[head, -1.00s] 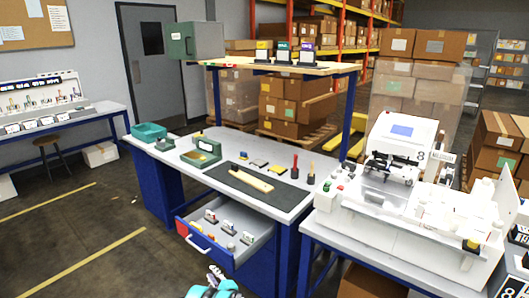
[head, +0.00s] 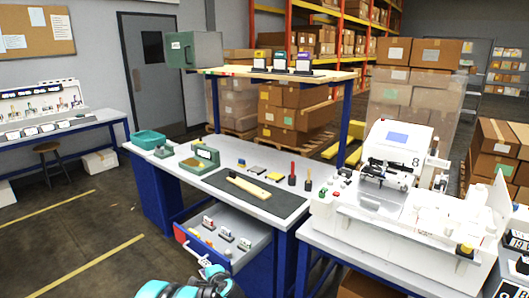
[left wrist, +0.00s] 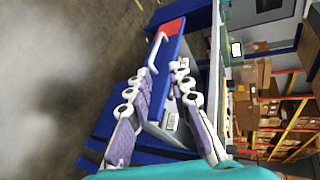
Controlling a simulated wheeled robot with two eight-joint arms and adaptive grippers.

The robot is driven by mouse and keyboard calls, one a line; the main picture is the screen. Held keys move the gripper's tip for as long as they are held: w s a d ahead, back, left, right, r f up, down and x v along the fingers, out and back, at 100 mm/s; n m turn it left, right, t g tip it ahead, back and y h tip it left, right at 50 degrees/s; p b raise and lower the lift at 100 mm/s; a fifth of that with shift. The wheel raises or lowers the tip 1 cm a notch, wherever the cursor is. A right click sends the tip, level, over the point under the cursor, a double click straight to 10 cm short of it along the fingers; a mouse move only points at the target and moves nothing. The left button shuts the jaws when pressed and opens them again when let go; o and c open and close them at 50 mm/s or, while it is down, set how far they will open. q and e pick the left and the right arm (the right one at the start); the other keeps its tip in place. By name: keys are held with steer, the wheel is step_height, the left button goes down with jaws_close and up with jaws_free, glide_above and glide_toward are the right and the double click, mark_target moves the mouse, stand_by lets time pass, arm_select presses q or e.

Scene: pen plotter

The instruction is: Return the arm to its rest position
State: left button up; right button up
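My left gripper (head: 212,273) shows at the bottom of the head view, teal and dark, in front of the open drawer. The pulled-out drawer (head: 240,262) has a red and blue front and holds several small stamp-like items. My right gripper is in neither view.
The workbench (head: 265,212) carries a dark mat, a green stamp-like device (head: 203,157) and a teal bin (head: 149,139). A white machine (head: 395,200) stands on the table at right. A green box (head: 194,50) sits on the upper shelf.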

arm_select(q)
steer(key=s+r+n+g+h, duration=0.3)
steer(key=s+r+n, duration=0.4)
steer(key=s+r, duration=0.75)
steer(key=s+d+f+n+h, duration=0.1)
steer(key=s+d+n+h, duration=0.1)
steer(key=s, duration=0.9)
steer(key=s+d+f+n+h, duration=0.1)
steer(key=s+n, duration=0.3)
steer(key=s, duration=0.8)
steer(key=shift+s+d+f+g+h, duration=0.15)
steer(key=shift+d+g+h, duration=0.25)
steer(key=shift+d+h, duration=0.35)
